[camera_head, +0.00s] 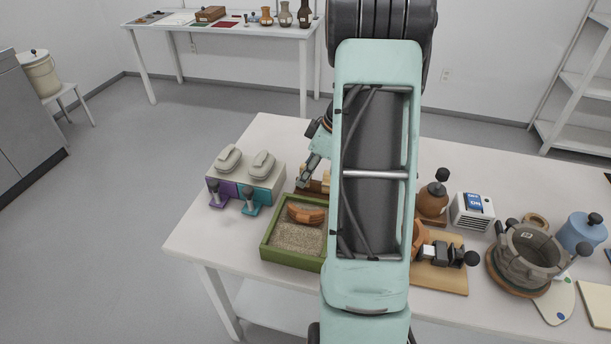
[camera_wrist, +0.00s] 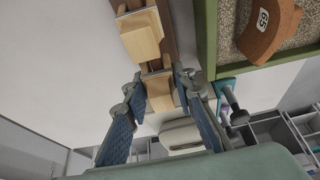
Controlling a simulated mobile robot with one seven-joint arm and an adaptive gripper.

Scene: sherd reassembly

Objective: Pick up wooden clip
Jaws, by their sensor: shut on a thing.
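My gripper (camera_wrist: 160,84) is shut on a wooden clip (camera_wrist: 160,97), a pale block between the two blue-grey fingers in the wrist view. The held clip is at the near end of a brown wooden rack (camera_wrist: 172,50). I cannot tell whether it still touches the rack. Another pale wooden clip (camera_wrist: 142,38) sits on the rack beyond it. In the head view my gripper (camera_head: 304,180) is low over the table beside the rack (camera_head: 317,187), and my arm hides much of that area.
A green sand tray (camera_head: 286,258) holding a curved orange sherd (camera_head: 305,214) stands close by; its wall (camera_wrist: 207,40) is right of the fingers. Two dispensers (camera_head: 246,180) stand left. A pot (camera_head: 525,255), a wooden board with a clamp (camera_head: 445,280) and a white box (camera_head: 472,213) stand right.

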